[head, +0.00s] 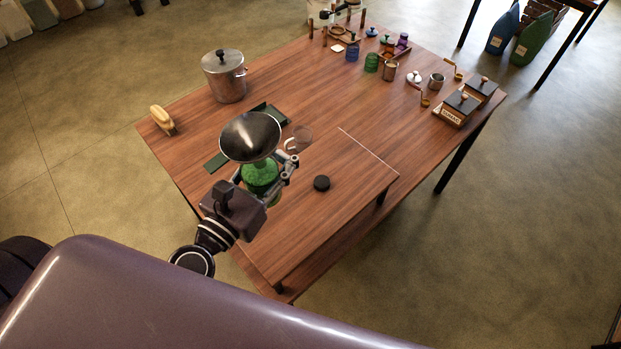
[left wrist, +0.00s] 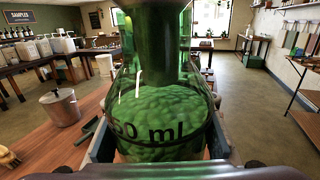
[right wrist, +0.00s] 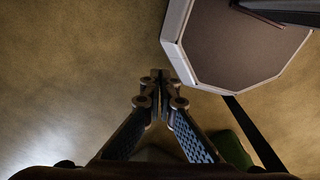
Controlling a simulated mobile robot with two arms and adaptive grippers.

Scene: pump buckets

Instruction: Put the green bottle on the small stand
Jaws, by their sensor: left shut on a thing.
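The green bottle (head: 262,178) is see-through and filled with green beans, with a dark metal funnel (head: 250,136) over its mouth. My left gripper (head: 272,180) is shut around the bottle's body. The bottle is upright and also fills the left wrist view (left wrist: 160,115), where "50 ml" shows. Its base is mostly hidden, so I cannot tell whether it touches the wood. A low wooden platform (head: 345,215) with short legs is at the table's front; I cannot tell whether this is the small stand. My right gripper (right wrist: 157,85) is shut and empty, away from the table.
A steel pot (head: 225,77) and a brush (head: 162,120) stand left. Small jars (head: 371,62) and boxes (head: 457,107) sit farther back.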

